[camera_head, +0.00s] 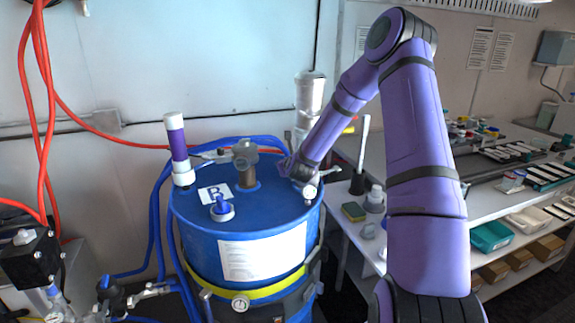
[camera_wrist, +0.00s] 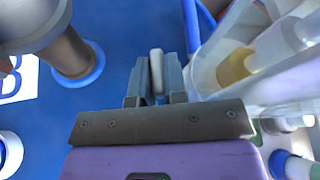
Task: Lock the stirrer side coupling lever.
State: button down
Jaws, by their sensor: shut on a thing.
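A blue drum (camera_head: 245,255) stands at the centre of the head view, its lid carrying a grey stirrer fitting (camera_head: 246,168). In the wrist view this fitting (camera_wrist: 70,50) rises at upper left from a blue collar. My gripper (camera_head: 287,163) is low over the right back part of the lid, partly hidden by its own wrist. In the wrist view my gripper (camera_wrist: 157,80) is shut on a small light grey lever (camera_wrist: 157,62) standing between the fingers. The lever's pivot and its locked or unlocked position cannot be made out.
A purple and white cylinder (camera_head: 177,148) stands at the lid's left. Blue hoses loop behind and left of the drum. A translucent container (camera_wrist: 255,60) is close to my gripper's right side. A bench (camera_head: 470,205) with trays stands at right.

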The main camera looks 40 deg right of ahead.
jog(key=c, duration=1.2)
grip_release()
jog(key=shift+d, duration=0.1)
jog(key=shift+o, duration=0.2)
